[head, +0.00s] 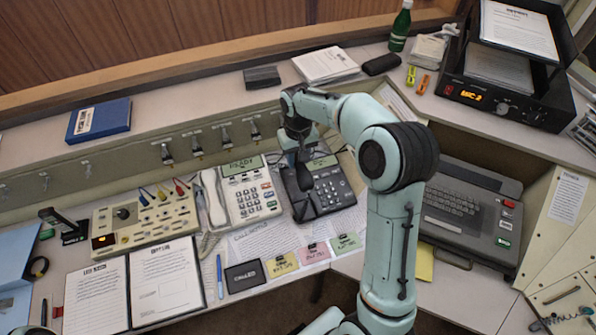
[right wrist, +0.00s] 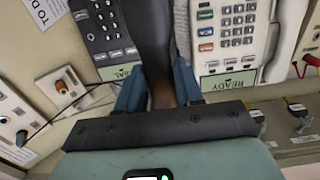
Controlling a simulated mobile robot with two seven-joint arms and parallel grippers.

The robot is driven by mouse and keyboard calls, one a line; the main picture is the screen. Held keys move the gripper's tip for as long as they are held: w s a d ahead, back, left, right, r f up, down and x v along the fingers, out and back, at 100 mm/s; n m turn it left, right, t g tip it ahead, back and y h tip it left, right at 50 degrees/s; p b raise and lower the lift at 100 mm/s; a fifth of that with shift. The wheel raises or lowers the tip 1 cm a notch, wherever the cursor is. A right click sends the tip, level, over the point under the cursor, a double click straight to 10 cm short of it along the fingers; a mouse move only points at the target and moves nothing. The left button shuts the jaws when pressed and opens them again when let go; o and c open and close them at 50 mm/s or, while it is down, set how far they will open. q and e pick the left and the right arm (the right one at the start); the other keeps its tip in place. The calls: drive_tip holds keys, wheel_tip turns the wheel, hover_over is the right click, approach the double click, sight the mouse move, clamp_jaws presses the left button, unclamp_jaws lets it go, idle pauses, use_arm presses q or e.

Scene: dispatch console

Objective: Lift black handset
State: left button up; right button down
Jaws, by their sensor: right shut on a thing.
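The black desk phone (head: 333,190) stands on the console beside the white phone. The black handset (head: 302,178) is at its left side, partly hidden by my right gripper (head: 296,150), which comes down over its far end. In the right wrist view, the blue fingers of my right gripper (right wrist: 160,92) are shut on the black handset (right wrist: 149,35), one finger on each side. The phone's keypad (right wrist: 103,28) is beside it there. I cannot tell whether the handset is clear of its cradle. My left gripper is out of view.
The white phone (head: 246,195) with its white handset (head: 213,197) stands close on the left. A grey keyboard terminal (head: 468,210) is to the right. Papers and coloured notes (head: 315,252) lie in front. Hanging switches or keys (head: 226,138) line the ledge behind.

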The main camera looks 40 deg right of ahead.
wheel_tip(320, 180, up, 5)
drive_tip(key=shift+w+r, duration=0.1)
drive_tip(key=shift+r+p, duration=0.55)
drive_tip(key=shift+r, duration=0.2)
drive_tip(key=shift+r+p, duration=0.45)
drive_tip(key=shift+r, duration=0.5)
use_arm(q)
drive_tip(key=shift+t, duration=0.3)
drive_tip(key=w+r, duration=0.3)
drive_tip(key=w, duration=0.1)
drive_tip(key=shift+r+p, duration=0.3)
use_arm(e)
drive_tip(key=shift+r, duration=0.7)
